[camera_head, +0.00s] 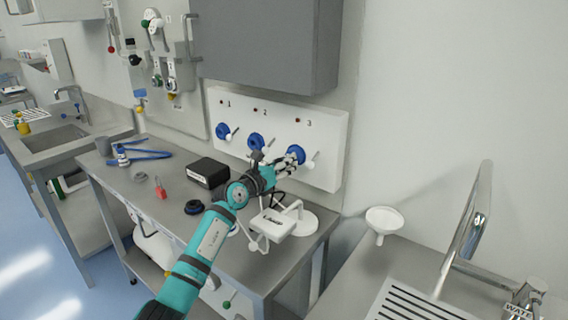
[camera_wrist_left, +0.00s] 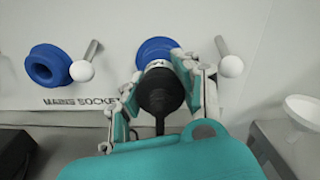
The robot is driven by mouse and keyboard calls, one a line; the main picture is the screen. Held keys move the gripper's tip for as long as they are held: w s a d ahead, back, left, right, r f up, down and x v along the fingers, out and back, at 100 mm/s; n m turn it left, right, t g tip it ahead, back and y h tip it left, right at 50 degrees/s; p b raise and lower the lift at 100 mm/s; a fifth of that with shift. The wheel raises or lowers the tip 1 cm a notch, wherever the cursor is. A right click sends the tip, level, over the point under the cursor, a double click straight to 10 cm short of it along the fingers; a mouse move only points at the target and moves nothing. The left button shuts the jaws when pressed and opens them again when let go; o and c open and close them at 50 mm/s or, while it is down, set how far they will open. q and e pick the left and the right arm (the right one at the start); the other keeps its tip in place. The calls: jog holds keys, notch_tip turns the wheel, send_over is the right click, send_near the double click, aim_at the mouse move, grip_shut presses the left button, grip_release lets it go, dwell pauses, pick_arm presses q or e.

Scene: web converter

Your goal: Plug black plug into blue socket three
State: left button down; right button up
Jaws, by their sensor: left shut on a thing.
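My left gripper (camera_head: 285,168) is at the white socket panel (camera_head: 325,174), in front of the blue socket under number 3 (camera_head: 296,153). In the left wrist view, the left gripper (camera_wrist_left: 160,92) is shut on the black plug (camera_wrist_left: 160,92), with a finger on each side. The plug's front end meets or lies just in front of blue socket three (camera_wrist_left: 158,50). The gripper and plug hide the contact, so I cannot tell how deep it sits. A white-knobbed lever (camera_wrist_left: 231,66) stands right of this socket. My right gripper is in neither view.
Blue sockets two (camera_head: 255,139) and one (camera_head: 223,130) are further left on the panel, each with a lever. A black box (camera_head: 208,172), a white device (camera_head: 274,222) and a red-handled tool (camera_head: 161,190) are on the bench. A white funnel (camera_head: 384,219) is at right.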

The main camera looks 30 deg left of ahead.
pick_arm(q)
jog(key=c, duration=0.9)
grip_release()
jog(key=shift+w, duration=0.15)
jog(key=shift+s, duration=0.2)
jog(key=s, duration=0.7)
jog(key=s+a, duration=0.1)
jog(key=s, duration=0.3)
jog(key=shift+s, duration=0.35)
